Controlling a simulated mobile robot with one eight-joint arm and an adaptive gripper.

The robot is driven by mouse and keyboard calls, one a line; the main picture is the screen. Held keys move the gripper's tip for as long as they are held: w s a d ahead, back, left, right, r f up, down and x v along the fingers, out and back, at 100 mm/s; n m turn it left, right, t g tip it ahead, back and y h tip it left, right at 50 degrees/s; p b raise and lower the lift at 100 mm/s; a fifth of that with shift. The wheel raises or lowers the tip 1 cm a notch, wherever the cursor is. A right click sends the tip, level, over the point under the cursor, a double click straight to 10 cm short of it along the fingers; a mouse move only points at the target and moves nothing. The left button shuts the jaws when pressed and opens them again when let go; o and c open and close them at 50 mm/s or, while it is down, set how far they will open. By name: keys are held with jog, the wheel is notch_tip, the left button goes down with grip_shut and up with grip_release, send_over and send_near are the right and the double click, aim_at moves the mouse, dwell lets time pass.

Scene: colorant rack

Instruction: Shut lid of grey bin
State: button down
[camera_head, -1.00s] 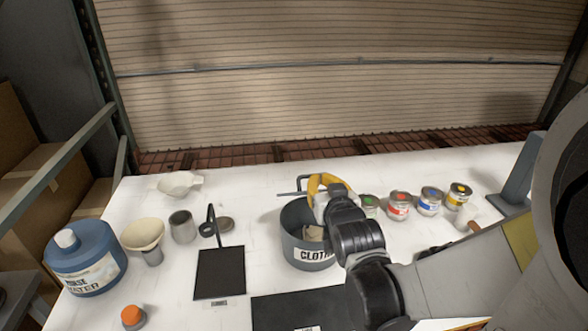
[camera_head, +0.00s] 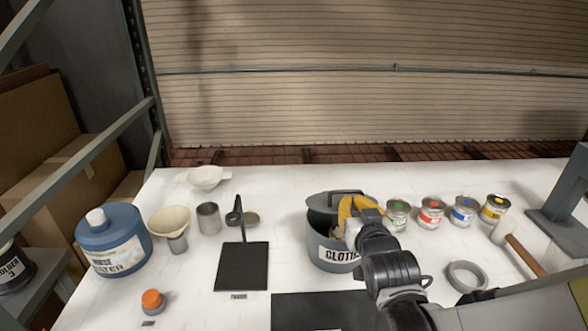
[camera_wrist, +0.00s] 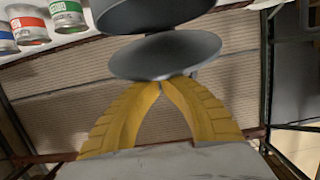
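The grey bin (camera_head: 330,252), a round tub with a "CLOTHS" label, stands on the white table in the head view. Its dark grey lid (camera_head: 336,200) is tilted over the back of the opening, with a gap at the front. My gripper (camera_head: 345,204) is at the right side of the lid, its yellow fingers partly hiding bin and lid. In the wrist view the fingertips (camera_wrist: 162,84) meet right at the edge of the lid (camera_wrist: 165,55), with the bin (camera_wrist: 150,12) beyond. I cannot tell whether the lid's edge is pinched.
Several paint cans (camera_head: 431,213) stand right of the bin. A mallet (camera_head: 518,247) and grey ring (camera_head: 467,276) lie further right. A black stand (camera_head: 242,266), metal cup (camera_head: 208,218), funnel (camera_head: 170,221) and blue water jug (camera_head: 113,241) are left. A dark mat (camera_head: 312,312) lies in front.

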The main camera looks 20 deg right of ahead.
jog(key=shift+s+f+b, duration=0.25)
jog(key=shift+f+b, duration=0.2)
jog(key=shift+f, duration=0.05)
dwell(1.2)
